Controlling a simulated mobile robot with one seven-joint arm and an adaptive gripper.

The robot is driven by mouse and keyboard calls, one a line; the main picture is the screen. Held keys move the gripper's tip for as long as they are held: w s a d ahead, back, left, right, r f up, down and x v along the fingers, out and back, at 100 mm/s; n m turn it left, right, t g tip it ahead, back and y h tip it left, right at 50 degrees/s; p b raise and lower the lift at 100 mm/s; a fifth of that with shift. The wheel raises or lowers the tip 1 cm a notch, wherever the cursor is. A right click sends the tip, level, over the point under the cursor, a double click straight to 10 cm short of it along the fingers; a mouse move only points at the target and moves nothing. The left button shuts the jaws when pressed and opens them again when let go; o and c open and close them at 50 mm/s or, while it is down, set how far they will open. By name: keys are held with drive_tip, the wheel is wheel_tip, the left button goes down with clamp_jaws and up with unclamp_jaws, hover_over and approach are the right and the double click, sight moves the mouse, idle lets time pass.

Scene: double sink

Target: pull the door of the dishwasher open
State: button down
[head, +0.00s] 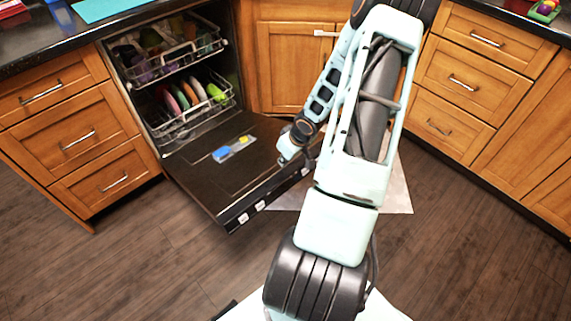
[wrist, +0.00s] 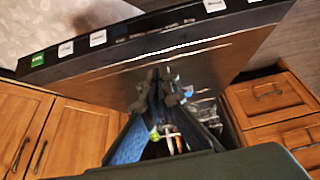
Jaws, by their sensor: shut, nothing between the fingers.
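The dishwasher door (head: 215,175) is dark and hangs far down, close to level, with its inner face up. Its control edge (wrist: 130,42) crosses the top of the wrist view. My gripper (head: 286,158) is at the right side of the door. In the wrist view my gripper (wrist: 165,82) has its fingertips together with nothing between them, in front of the door's dark face. I cannot tell whether the tips touch it. The open dishwasher (head: 180,85) shows two racks of colourful dishes. My arm hides part of the door's right end.
Wooden drawers (head: 75,140) stand left of the dishwasher, and more drawers (head: 465,80) stand to the right. A corner cabinet (head: 290,60) is behind my arm. A pale mat (head: 398,190) lies on the floor. The wood floor (head: 130,260) at front left is clear.

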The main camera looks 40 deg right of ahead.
drive_tip(key=b, duration=0.4)
hover_over(280, 180)
wheel_tip(280, 180, down, 7)
drive_tip(key=shift+w+f, duration=0.1)
drive_tip(key=shift+f, duration=0.1)
drive_tip(key=shift+s+f+b, duration=0.55)
drive_tip(key=shift+f+b, duration=0.05)
drive_tip(key=shift+f, duration=0.15)
drive_tip(key=shift+s+d+f+b, duration=0.1)
drive_tip(key=shift+s+f+b, duration=0.25)
drive_tip(key=shift+f+b, duration=0.15)
